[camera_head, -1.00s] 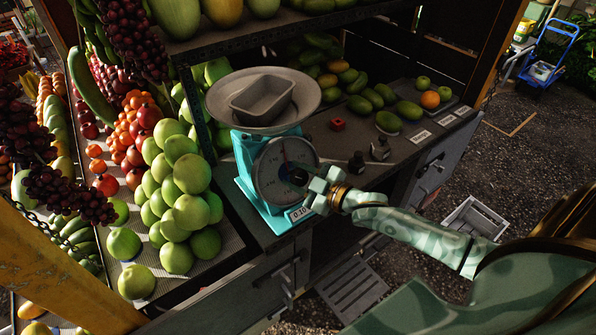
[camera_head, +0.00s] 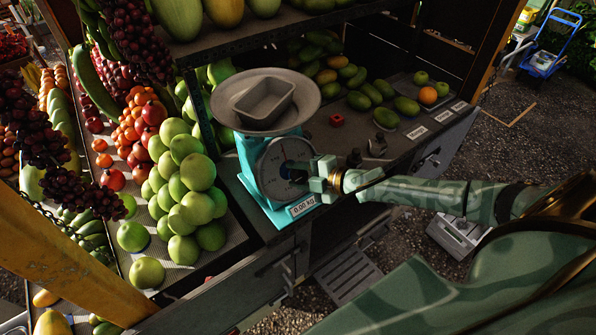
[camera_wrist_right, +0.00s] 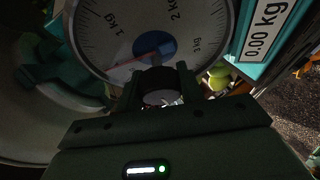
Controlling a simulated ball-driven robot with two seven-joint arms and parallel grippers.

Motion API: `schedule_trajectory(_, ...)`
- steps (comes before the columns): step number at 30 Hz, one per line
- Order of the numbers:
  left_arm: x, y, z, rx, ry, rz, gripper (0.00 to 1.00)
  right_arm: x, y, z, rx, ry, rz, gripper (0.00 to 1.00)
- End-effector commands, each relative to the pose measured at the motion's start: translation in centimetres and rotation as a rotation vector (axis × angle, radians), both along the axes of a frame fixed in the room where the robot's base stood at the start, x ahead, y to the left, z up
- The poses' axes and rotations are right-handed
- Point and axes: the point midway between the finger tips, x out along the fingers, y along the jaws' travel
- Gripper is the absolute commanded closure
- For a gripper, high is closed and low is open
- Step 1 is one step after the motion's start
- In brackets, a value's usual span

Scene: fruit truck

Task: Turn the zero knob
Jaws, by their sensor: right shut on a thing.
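A teal weighing scale (camera_head: 247,178) stands on the dark counter with an empty grey tray (camera_head: 264,101) in its round pan (camera_head: 226,98). Its round dial (camera_wrist_right: 150,30) faces my right gripper, with a red needle and a blue centre. A label below it (camera_head: 303,206) reads 0.00 kg. My right gripper (camera_head: 310,176) is at the dial's front. In the right wrist view the gripper (camera_wrist_right: 158,88) is shut on the dark round zero knob (camera_wrist_right: 158,85) in front of the dial; the fingers are on either side of it. My left gripper is not in view.
Green fruit (camera_head: 180,200) is piled just left of the scale. A red cube (camera_head: 337,120) and small dark weights (camera_head: 377,146) stand on the counter to its right. A shelf (camera_head: 270,38) overhangs behind the pan.

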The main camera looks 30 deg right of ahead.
Motion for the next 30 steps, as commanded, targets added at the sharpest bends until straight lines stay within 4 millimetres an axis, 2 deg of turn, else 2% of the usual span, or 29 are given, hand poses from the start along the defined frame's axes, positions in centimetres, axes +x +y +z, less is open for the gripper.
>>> schedule_trajectory(17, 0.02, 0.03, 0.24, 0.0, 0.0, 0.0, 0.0, -0.15, 0.09, -0.24, -0.028, 0.002, 0.014, 0.85)
schedule_trajectory(18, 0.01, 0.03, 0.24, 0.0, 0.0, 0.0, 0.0, -0.15, 0.09, -0.24, -0.028, 0.002, 0.014, 0.51)
schedule_trajectory(19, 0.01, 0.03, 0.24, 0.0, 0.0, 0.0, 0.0, -0.14, 0.1, -0.23, -0.027, 0.001, 0.014, 0.43)
schedule_trajectory(30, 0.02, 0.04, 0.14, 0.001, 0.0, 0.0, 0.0, -0.4, -0.25, -0.02, -0.027, 0.0, 0.012, 0.41)
